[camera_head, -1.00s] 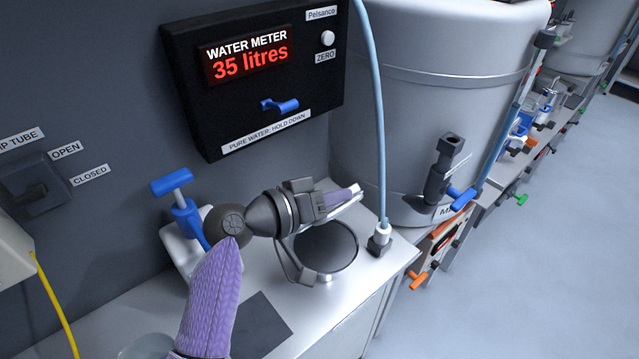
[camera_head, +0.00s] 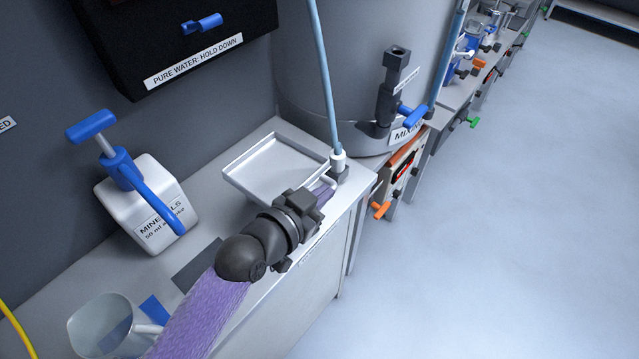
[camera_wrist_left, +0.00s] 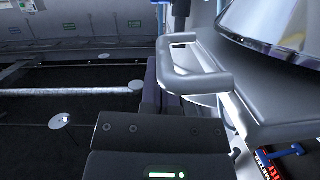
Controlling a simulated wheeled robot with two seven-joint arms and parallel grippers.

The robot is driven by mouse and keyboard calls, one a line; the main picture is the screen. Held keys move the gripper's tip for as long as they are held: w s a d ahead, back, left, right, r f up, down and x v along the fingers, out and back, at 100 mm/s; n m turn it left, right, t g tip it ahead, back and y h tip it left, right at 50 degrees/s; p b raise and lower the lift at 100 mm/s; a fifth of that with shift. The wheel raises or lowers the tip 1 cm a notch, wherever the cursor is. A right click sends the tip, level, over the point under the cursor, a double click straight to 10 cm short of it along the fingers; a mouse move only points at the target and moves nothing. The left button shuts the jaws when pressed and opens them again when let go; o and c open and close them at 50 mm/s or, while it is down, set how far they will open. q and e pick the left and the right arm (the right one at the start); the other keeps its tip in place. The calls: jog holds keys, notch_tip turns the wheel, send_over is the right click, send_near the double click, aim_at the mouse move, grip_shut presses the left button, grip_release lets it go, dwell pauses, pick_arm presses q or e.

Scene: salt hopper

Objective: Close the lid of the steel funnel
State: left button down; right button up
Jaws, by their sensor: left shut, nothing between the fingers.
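The steel funnel's lid appears as a flat, rectangular steel piece with a raised rim (camera_head: 268,168) on the counter beside the blue hose. It lies about level, and no round opening shows; whatever is under it is hidden. My left gripper (camera_head: 325,192) is at its near right corner, shut with nothing between the fingers. In the left wrist view a steel loop handle (camera_wrist_left: 190,82) stands just ahead of my left gripper fingers (camera_wrist_left: 170,98). I cannot tell whether they touch it. My right gripper is not in view.
A white minerals bottle (camera_head: 150,205) with a blue pump stands to the left. A clear jug (camera_head: 100,325) is at the lower left. The blue hose (camera_head: 324,75) rises close behind my gripper, in front of the large tank (camera_head: 330,70). Open floor lies right.

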pick_arm(q)
jog(key=shift+d+f+m, duration=0.1)
jog(key=shift+f+m, duration=0.3)
jog(key=shift+f, duration=0.35)
jog(key=shift+s, duration=0.1)
